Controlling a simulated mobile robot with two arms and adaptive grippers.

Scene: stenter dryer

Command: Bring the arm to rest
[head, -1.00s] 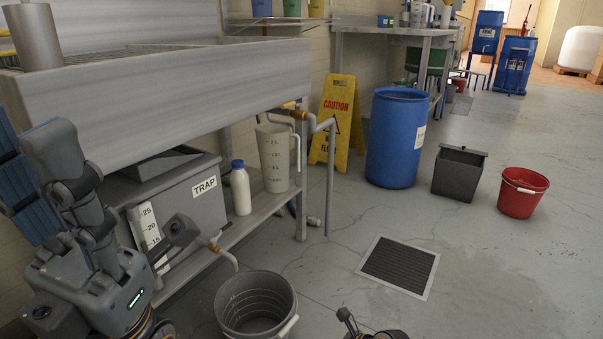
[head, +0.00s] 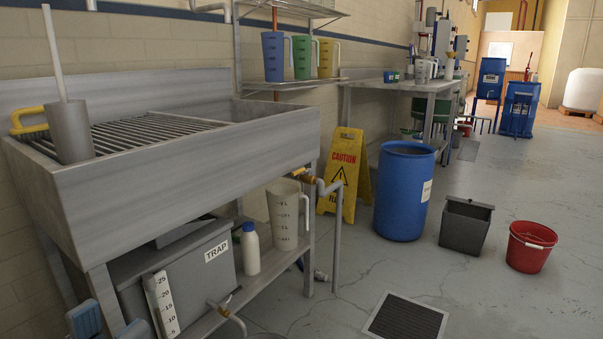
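My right gripper is out of view. I see nothing held.
A steel sink (head: 200,170) stands at left, with a grey trap box (head: 190,265), white bottle (head: 250,248) and measuring jug (head: 284,222) below. A caution sign (head: 346,170), blue drum (head: 403,195), grey bin (head: 465,228) and red bucket (head: 530,247) stand right.

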